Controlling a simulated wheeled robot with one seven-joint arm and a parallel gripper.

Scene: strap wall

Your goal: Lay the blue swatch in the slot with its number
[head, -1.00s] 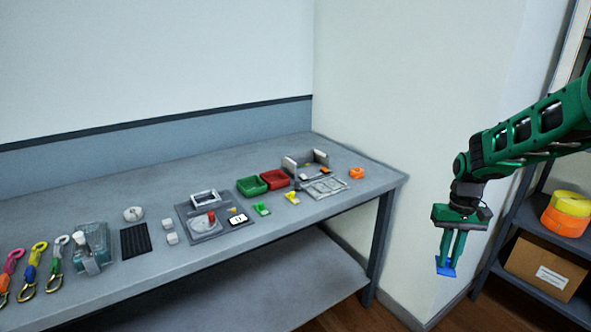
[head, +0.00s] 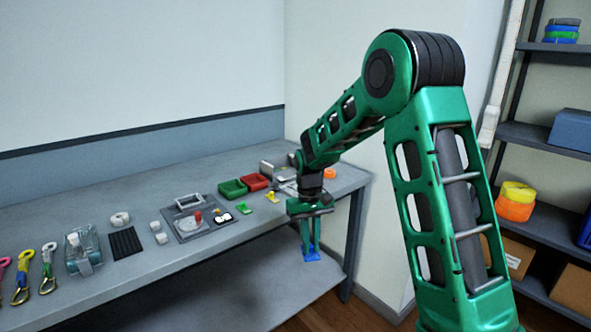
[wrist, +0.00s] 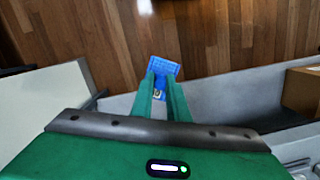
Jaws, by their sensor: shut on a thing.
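The blue swatch (head: 312,257) is pinched at the fingertips of my gripper (head: 310,246). It hangs in the air in front of the bench's front edge, near the right end. In the wrist view the swatch (wrist: 165,67) spreads beyond the two green fingertips (wrist: 163,79), above a wooden floor. I cannot read any number on it. A pale slotted tray (head: 291,188) at the right end of the bench is mostly hidden behind my arm. Its slot numbers cannot be read.
Green (head: 232,188) and red (head: 255,182) bins stand on the bench (head: 130,262). Yellow and green tags lie in front. A grey plate (head: 190,232) with a red knob, a clear box (head: 84,252) and clipped straps are further left. Shelves (head: 545,137) stand at right.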

